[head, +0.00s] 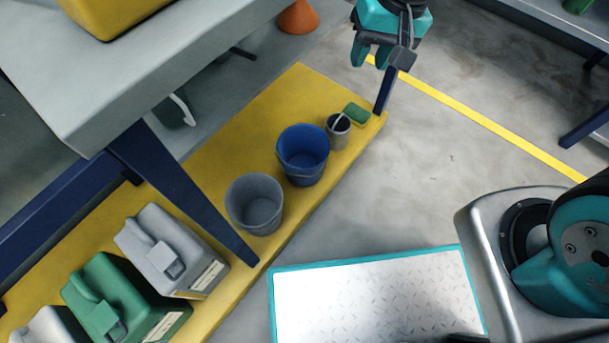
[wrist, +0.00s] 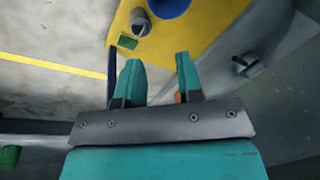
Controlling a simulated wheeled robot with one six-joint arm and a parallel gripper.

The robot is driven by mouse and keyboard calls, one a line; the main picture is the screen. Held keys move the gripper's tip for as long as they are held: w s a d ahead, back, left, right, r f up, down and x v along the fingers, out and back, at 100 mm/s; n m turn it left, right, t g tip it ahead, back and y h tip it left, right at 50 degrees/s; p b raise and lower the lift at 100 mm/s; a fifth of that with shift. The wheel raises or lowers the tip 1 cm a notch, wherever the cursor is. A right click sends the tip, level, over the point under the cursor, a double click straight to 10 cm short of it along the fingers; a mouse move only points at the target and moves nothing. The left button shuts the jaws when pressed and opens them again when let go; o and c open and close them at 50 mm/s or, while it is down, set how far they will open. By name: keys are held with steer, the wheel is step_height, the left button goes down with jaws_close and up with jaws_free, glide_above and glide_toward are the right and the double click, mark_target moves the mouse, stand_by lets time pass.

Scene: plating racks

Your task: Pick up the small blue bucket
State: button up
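The small blue bucket (head: 303,154) stands upright on a low yellow shelf (head: 287,92), between a grey bucket and a small grey can. In the wrist view only a part of the blue bucket (wrist: 169,6) shows at the top edge, cut off by the frame. My gripper (head: 371,62) is at the top of the head view, above and beyond the shelf's far end, apart from the bucket. In the wrist view my gripper (wrist: 156,68) has its two teal fingers spread with nothing between them.
A grey bucket (head: 255,205) stands left of the blue one; a small can (head: 338,131) with a green-ended brush or sponge (head: 355,114) is right of it. Jerrycans (head: 172,250) line the shelf's near end. A grey bench (head: 120,75) and its blue leg (head: 180,190) overhang the shelf.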

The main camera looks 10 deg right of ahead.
steer(key=w+a+f+m+b, duration=0.1)
steer(key=w+f+b, duration=0.1)
steer(key=f, duration=0.9)
steer(key=w+a+f+m+h+b, duration=0.1)
steer(key=f+b, duration=0.4)
steer(key=f, duration=0.7)
steer(key=w+a+f+m+b, duration=0.1)
steer(key=w+f+m+b, duration=0.1)
steer(key=f, duration=1)
steer(key=shift+w+a+f+g+b, duration=0.2)
steer(key=shift+w+g+b, duration=0.1)
steer(key=shift+w+b, duration=0.25)
steer(key=f+b, duration=0.1)
steer(key=f, duration=0.1)
steer(key=f+b, duration=0.1)
steer(key=f, duration=0.1)
steer(key=f+b, duration=0.1)
steer(key=f, duration=0.1)
steer(key=shift+a+f+b, duration=0.15)
steer(key=shift+a+b, duration=0.1)
steer(key=shift+b, duration=0.1)
jaws_close()
